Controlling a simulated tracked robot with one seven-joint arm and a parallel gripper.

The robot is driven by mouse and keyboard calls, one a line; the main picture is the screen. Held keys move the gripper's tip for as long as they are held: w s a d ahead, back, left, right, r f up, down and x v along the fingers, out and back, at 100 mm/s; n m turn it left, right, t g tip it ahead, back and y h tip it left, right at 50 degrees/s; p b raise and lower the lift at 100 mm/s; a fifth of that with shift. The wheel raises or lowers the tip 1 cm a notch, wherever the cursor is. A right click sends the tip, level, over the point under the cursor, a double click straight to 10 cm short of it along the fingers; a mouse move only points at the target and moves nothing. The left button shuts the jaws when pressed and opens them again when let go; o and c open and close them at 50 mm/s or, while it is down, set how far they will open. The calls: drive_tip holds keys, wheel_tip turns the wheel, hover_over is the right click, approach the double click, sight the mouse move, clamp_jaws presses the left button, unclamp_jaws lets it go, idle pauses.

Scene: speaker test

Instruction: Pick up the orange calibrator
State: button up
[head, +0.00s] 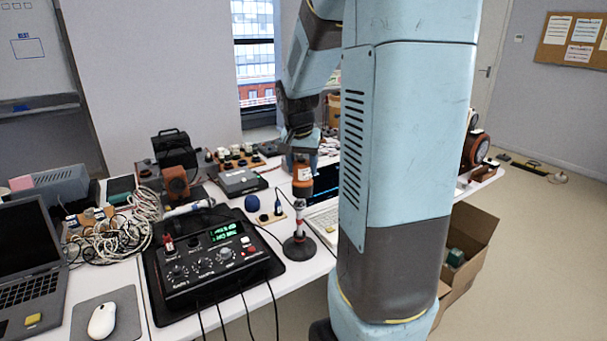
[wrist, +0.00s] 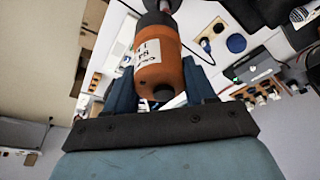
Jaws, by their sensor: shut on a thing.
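The orange calibrator (wrist: 165,62) is a cylinder with a white label, a dark end cap and a dark collar at its far end. In the wrist view it lies between the two blue fingers of my gripper (wrist: 160,88), which is shut on it. In the head view my gripper (head: 302,155) points down over the table and the calibrator (head: 302,177) hangs below it, upright. Right under it is a slim red-and-white post on a round black stand (head: 299,247). I cannot tell whether the calibrator touches the post.
A black control box with a green display (head: 215,255) stands left of the stand. Tangled white cables (head: 110,235) lie further left. A cardboard box (head: 470,250) is on the floor at right.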

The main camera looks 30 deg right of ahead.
drive_tip(key=s+a+r, duration=0.2)
drive_tip(key=s+r, duration=0.3)
drive_tip(key=s, duration=0.4)
drive_tip(key=shift+s+a, duration=0.25)
drive_tip(key=shift+a, duration=0.15)
